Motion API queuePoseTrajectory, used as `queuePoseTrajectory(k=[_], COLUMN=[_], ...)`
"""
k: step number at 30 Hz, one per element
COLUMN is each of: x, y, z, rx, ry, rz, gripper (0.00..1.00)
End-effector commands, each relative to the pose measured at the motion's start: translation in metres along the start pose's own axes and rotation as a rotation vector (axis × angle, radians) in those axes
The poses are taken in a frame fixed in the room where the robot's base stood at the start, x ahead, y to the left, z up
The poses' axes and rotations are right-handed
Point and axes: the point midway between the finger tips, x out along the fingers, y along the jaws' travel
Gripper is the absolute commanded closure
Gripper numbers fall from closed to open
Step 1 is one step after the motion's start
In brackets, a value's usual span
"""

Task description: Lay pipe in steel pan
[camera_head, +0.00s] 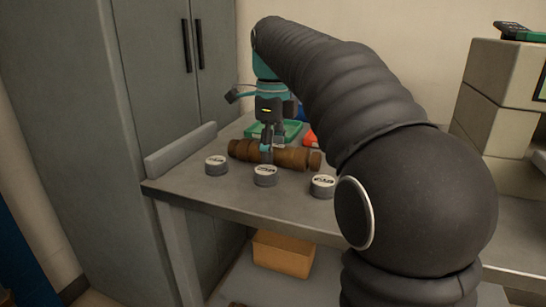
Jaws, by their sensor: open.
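A brown, rusty-looking pipe (298,158) with thicker ends lies sideways on the grey bench. My gripper (270,148) points down at the middle of the pipe, and its fingers overlap the pipe in the view. It is open; I cannot tell whether a finger touches the pipe. I cannot make out a steel pan in this view; my large dark arm hides the right part of the bench.
Three round grey meters with pale tops, left (216,165), middle (265,175) and right (323,186), stand along the front edge. A green tray (290,128) and a red-orange item (310,138) are behind the pipe. A low grey wall (180,149) edges the bench's left.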

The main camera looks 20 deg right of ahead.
Motion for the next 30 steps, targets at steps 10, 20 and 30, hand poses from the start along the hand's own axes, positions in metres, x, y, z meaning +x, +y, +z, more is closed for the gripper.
queuePoseTrajectory(k=[10, 20, 30], x=[0.0, -0.003, -0.049], y=[0.0, 0.0, -0.002], z=[0.0, 0.0, -0.005], rx=[0.0, 0.0, 0.003], ry=[0.0, -0.001, -0.002], rz=[0.0, -0.001, -0.004], gripper=[1.0, 1.0, 1.0])
